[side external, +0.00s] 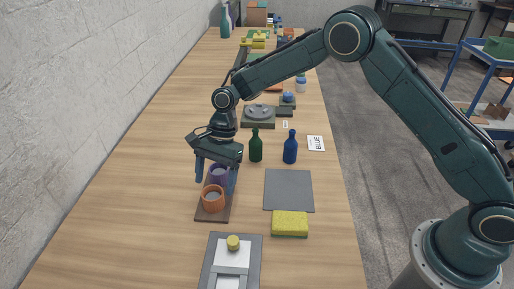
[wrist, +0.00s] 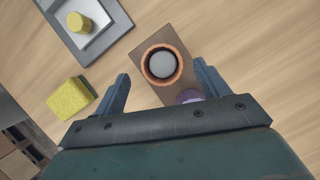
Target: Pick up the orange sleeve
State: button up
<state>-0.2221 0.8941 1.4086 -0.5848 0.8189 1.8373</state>
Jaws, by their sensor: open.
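The orange sleeve (side external: 212,199) stands upright on the near end of a brown wooden board (side external: 210,216). A grey round core shows inside it. A purple sleeve (side external: 219,175) stands behind it on the same board. In the wrist view the orange sleeve (wrist: 161,64) lies ahead of and between the fingertips, and the purple sleeve (wrist: 188,97) is partly hidden by the gripper body. My gripper (side external: 216,178) is open, its fingers on either side of the board near the purple sleeve. In the wrist view my gripper (wrist: 162,78) holds nothing.
A yellow sponge (side external: 290,222) and a grey mat (side external: 288,190) lie to the right. A grey tray with a yellow knob (side external: 233,242) is in front. A green bottle (side external: 255,148) and a blue bottle (side external: 290,149) stand behind to the right. The table left of the board is clear.

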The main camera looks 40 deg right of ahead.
aim_at(212, 198)
jog(key=shift+x, duration=2.45)
jog(key=shift+w, duration=0.15)
jog(key=shift+d, duration=0.1)
jog(key=c, duration=1)
